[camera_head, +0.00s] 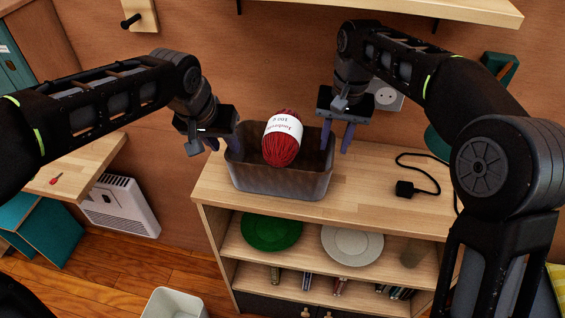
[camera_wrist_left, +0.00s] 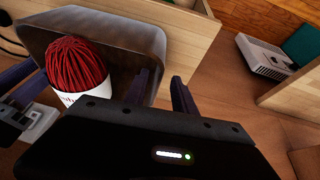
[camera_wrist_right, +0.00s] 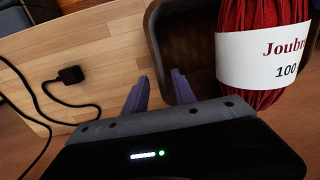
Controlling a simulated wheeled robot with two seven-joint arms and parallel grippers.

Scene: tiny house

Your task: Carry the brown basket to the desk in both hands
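The brown basket (camera_head: 280,183), a dark grey-brown open box, stands upright on the wooden top of a shelf unit. A red yarn ball with a white label (camera_head: 282,146) sits in it. My left gripper (camera_head: 224,143) is open at the basket's left end. In the left wrist view one finger is inside the basket (camera_wrist_left: 100,33) and one outside, with the end wall between them. My right gripper (camera_head: 338,138) is open at the right end. In the right wrist view its fingers (camera_wrist_right: 155,92) likewise lie either side of the basket wall. Contact with the walls cannot be told.
A wooden tabletop (camera_head: 88,160) with a small red item is at the left. A black cable and plug (camera_head: 410,188) lie right of the basket. The shelf below holds a green plate (camera_head: 271,232) and a white plate (camera_head: 352,245). A wall shelf (camera_head: 430,8) hangs above.

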